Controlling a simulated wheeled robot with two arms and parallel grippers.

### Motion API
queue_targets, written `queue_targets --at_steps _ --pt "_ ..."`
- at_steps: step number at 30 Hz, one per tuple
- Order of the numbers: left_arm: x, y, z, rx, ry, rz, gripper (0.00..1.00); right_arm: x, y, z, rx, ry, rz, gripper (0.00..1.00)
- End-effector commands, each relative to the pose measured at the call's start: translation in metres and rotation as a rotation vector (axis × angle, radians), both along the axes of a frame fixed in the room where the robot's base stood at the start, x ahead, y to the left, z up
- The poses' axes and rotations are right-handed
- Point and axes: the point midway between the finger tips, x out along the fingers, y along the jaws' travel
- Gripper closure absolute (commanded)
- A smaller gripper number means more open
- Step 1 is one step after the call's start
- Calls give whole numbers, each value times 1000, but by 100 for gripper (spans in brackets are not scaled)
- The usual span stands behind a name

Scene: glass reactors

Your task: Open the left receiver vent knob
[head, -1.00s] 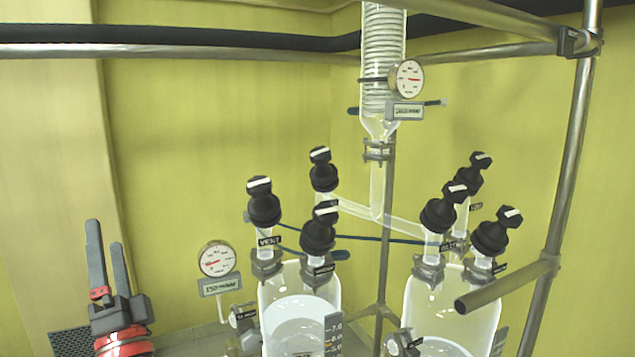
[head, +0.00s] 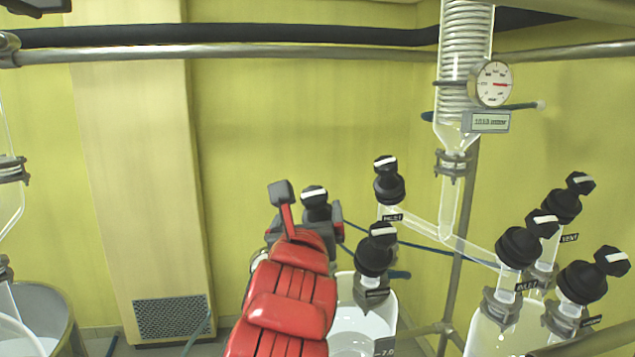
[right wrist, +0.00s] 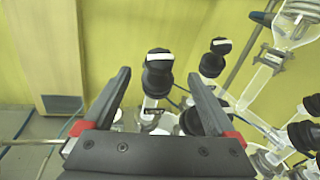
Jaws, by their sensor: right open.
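The left receiver vent knob (head: 315,196) is black with a white bar on its top. In the head view its lower part is hidden behind my right gripper (head: 308,208). In the right wrist view the knob (right wrist: 158,72) stands between the two open fingers, apart from both as far as I can see. My right gripper is open and empty. The left receiver (head: 362,322) is a clear glass vessel below, partly covered by my red arm. Its other black knob (head: 376,250) is to the right of the gripper. My left gripper is not in view.
Another black knob (head: 388,182) stands on the glass tube behind. The right receiver's several black knobs, one of them here (head: 582,282), are at the right. A coil condenser (head: 465,60) with a gauge (head: 493,84) hangs above. A metal rail (head: 250,52) crosses the back.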

Motion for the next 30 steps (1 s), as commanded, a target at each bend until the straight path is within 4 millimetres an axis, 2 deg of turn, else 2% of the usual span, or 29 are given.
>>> queue_targets --at_steps 1,6,12,15,21,28,30 --pt "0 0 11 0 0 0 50 13 -3 4 -7 5 -8 8" --pt "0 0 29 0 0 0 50 54 -6 5 -7 4 -7 8" --pt "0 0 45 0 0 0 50 93 -7 3 -4 3 -2 8" --pt "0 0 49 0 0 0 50 105 -7 3 -3 0 -2 8" --pt "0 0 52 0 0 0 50 116 -7 1 -2 -1 -1 8" --pt "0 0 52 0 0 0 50 117 -7 0 -1 -2 0 8" --pt "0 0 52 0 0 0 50 117 -7 0 -1 -2 0 19"
